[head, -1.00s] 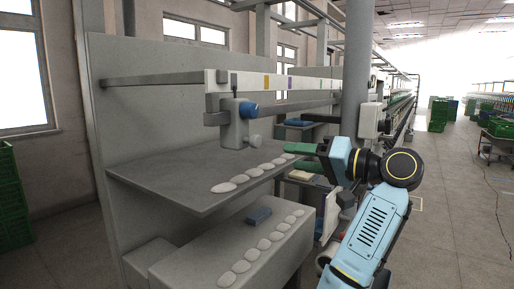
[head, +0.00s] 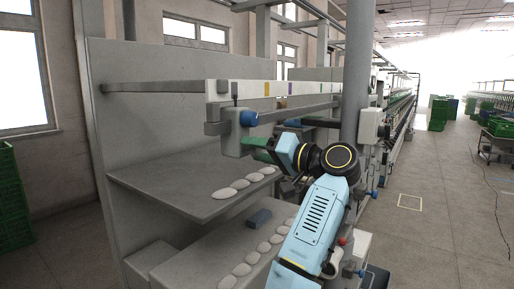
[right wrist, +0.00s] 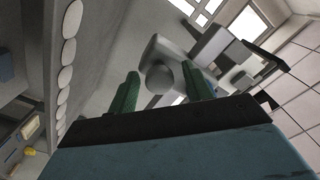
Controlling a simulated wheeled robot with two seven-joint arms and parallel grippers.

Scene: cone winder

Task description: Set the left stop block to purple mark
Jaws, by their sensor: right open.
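The left stop block (head: 232,137) is a grey block on the rail, with a blue knob (head: 249,118) on its side. Its dark pointer (head: 235,90) stands at the scale left of the yellow mark (head: 267,88). The purple mark (head: 290,88) lies farther right on the white scale. My right gripper (head: 256,148), with green fingers, is open at the lower right of the block. In the right wrist view a grey round handle (right wrist: 160,78) shows between the open fingers; I cannot tell whether they touch it. The gripper partly hides the handle in the head view.
A grey shelf (head: 165,184) with several pale oval pieces lies below the rail. A lower ledge holds more of them and a blue-grey block (head: 259,217). A second stop block (head: 371,124) stands at the right, beside a grey post (head: 356,70).

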